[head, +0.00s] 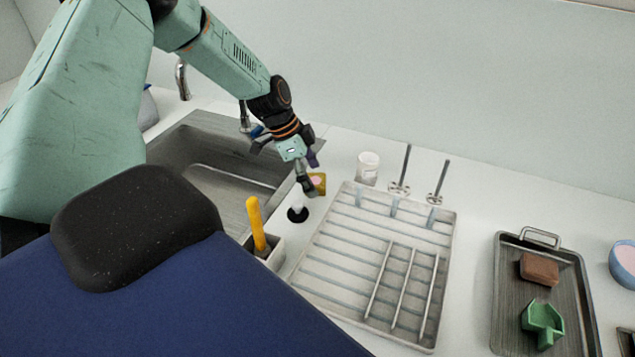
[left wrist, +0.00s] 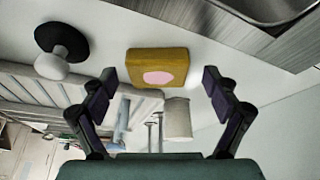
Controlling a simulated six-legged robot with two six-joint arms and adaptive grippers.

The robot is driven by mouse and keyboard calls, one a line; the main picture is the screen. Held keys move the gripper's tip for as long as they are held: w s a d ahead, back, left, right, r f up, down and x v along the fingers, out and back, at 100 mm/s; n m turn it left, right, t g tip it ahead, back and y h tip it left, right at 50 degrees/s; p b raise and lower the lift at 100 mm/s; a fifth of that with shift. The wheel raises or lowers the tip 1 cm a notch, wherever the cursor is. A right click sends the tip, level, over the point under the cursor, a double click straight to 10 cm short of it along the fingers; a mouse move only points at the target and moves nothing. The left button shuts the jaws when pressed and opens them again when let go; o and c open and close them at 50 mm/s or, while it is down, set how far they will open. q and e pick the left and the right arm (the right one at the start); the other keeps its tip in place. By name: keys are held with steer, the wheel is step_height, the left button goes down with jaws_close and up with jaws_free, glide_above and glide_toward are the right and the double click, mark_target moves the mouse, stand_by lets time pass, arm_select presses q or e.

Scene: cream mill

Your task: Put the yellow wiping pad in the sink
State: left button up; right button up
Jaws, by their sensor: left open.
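The yellow wiping pad (left wrist: 158,66) is a small mustard block with a pink oval on its face. In the left wrist view it lies on the white counter, ahead of and between the open fingers of my left gripper (left wrist: 160,95). In the head view the pad (head: 319,184) shows just beside the fingertips of my left gripper (head: 310,175), which partly cover it. The fingers are apart and not closed on the pad. The steel sink (head: 215,160) is to the left of the pad; my arm hides part of it. My right gripper is not in view.
A black-and-white knobbed item (head: 297,212) and a holder with a yellow-handled tool (head: 257,228) stand near the pad. A drying rack (head: 335,262) is to the right. A white cup (head: 367,168) stands behind. A metal tray (head: 508,300) holds a brown block and a green item.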

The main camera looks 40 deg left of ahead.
arm_select(q)
steer(key=shift+s+d+r, duration=0.15)
steer(key=shift+s+d, duration=0.05)
steer(key=shift+w+a+f, duration=0.15)
steer(key=shift+w+f, duration=0.1)
steer(key=c, duration=0.3)
steer(key=shift+c, duration=0.7)
steer(key=shift+s+d+r, duration=0.2)
steer(key=c, duration=0.5)
steer(key=shift+w, duration=0.1)
steer(key=shift+w+a, duration=0.1)
steer(key=shift+a, duration=0.05)
